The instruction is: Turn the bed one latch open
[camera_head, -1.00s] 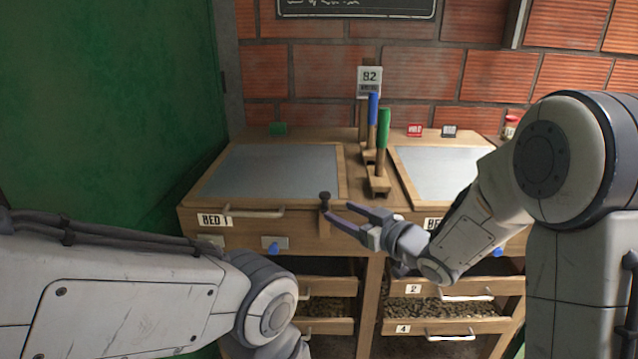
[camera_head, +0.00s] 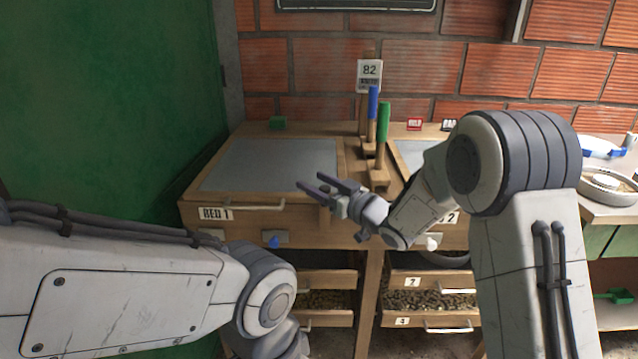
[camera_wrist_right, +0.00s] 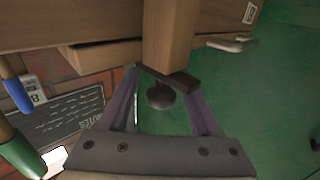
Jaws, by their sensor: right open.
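Bed one, with its label "BED 1" (camera_head: 215,213), is the left bed of the wooden bench and has a grey top panel (camera_head: 270,165). Its latch, a dark bar with a round knob, shows in the right wrist view (camera_wrist_right: 163,95) against a wooden post (camera_wrist_right: 168,40). My right gripper (camera_head: 314,183) is open at the front edge of bed one. In the right wrist view its two fingers (camera_wrist_right: 166,100) stand on either side of the latch knob, and I see no clear grip on it. In the head view the gripper largely covers the latch. My left gripper is out of the picture.
A pull handle (camera_head: 255,207) and a blue knob (camera_head: 273,242) are on bed one's front. Open drawers (camera_head: 428,300) lie below. A green door fills the left.

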